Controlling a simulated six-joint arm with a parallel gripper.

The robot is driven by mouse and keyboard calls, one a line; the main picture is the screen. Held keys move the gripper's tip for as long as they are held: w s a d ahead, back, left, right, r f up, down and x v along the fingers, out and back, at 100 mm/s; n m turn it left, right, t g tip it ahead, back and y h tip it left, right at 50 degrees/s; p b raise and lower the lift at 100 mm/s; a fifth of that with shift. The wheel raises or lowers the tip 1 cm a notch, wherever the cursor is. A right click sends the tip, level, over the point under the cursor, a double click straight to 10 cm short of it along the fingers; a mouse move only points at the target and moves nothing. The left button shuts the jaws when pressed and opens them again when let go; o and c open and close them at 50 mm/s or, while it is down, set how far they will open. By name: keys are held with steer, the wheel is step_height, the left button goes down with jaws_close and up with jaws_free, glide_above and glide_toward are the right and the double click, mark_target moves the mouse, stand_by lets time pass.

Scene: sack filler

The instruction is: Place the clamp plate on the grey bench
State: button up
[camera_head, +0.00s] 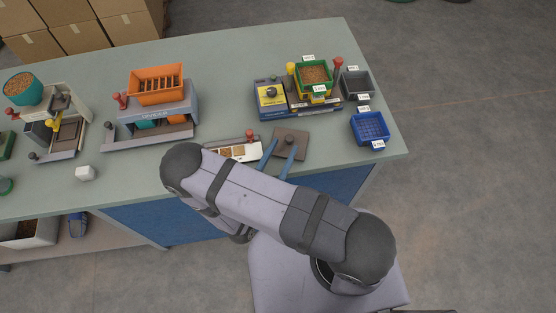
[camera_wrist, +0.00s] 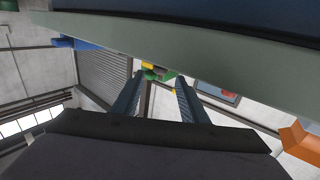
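A flat brown-grey plate with a small knob (camera_head: 291,138), which looks like the clamp plate, lies on the grey-green bench (camera_head: 225,60) near its front edge. My gripper (camera_head: 284,147) is at the plate's front side in the head view, its two blue fingers apart. From this angle I cannot tell whether they touch the plate. In the wrist view my gripper (camera_wrist: 159,76) shows open, with nothing held between the fingers. The bench edge (camera_wrist: 190,45) crosses that view, and the plate cannot be made out there.
A white tray with a red knob (camera_head: 234,152) lies just left of the plate. A blue-yellow machine (camera_head: 271,96) with a green bin (camera_head: 313,74) stands behind. A blue basket (camera_head: 370,128) is at right; an orange hopper (camera_head: 156,84) is at left. The back middle is clear.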

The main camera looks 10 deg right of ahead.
steer(key=shift+b+v, duration=0.35)
steer(key=shift+v, duration=1.05)
